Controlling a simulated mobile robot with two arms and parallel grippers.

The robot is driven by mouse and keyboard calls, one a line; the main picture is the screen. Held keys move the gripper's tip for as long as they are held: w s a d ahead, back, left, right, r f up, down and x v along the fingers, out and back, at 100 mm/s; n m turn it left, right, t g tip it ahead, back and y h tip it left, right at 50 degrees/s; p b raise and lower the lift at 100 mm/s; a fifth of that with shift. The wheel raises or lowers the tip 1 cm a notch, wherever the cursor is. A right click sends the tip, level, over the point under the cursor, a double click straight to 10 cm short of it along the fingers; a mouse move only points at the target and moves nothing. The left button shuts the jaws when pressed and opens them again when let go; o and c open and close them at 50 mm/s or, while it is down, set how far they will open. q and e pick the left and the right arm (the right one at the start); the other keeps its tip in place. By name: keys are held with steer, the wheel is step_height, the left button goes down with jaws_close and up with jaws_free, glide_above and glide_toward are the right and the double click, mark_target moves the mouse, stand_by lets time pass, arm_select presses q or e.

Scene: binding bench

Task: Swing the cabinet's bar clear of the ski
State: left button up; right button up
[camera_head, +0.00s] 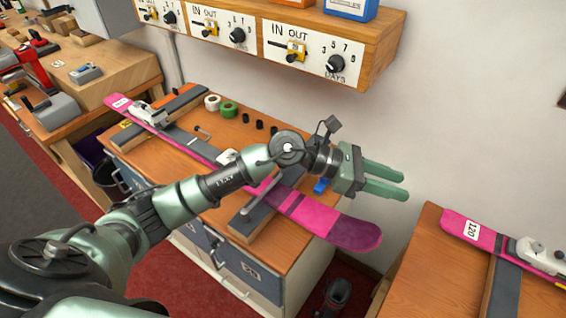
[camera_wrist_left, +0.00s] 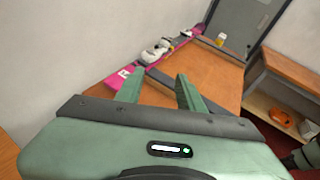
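A magenta ski (camera_head: 348,230) lies lengthwise on the wooden top of the cabinet (camera_head: 290,250), its rounded tip near the right end. A slim grey bar (camera_head: 258,198) lies at an angle over the ski beside a dark, wood-edged support; my arm hides part of this area, so I cannot tell where the bar's far end lies. My left gripper (camera_head: 384,180) is open and empty, above and to the right of the bar, in the air near the ski's tip. Its two green fingers also show apart in the left wrist view (camera_wrist_left: 156,92). My right gripper is not in view.
A second bench (camera_head: 420,275) at the right carries another magenta ski (camera_head: 478,236). A wall shelf (camera_head: 345,72) with IN/OUT dials hangs above the cabinet. Tape rolls (camera_head: 229,109) and small black parts lie on the cabinet top. A dark boot-like object (camera_head: 337,293) stands on the floor.

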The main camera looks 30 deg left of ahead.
arm_select(q)
steer(key=w+a+f+m+y, duration=0.1)
steer(key=a+y, duration=0.3)
steer(key=a, duration=0.5)
steer(key=w+a+f+m+g+y, duration=0.1)
steer(key=w+a+f+y, duration=0.1)
steer(key=a+y, duration=0.3)
steer(key=w+a+f+m+g+y, duration=0.1)
steer(key=a+y, duration=0.4)
steer(key=a, duration=0.8)
steer(key=shift+w+a+f+m, duration=0.2)
steer(key=shift+w+f+m, duration=0.15)
steer(key=shift+f, duration=0.25)
steer(key=shift+w+a+f+m, duration=0.2)
steer(key=shift+w+f+m, duration=0.1)
steer(key=shift+f, duration=0.3)
steer(key=shift+a+f, duration=0.15)
steer(key=shift+a, duration=0.15)
steer(key=p+x, duration=0.2)
steer(key=x, duration=0.4)
steer(key=shift+p, duration=0.3)
steer(key=shift+w+f, duration=0.1)
steer(key=shift+f, duration=0.55)
jaws_close()
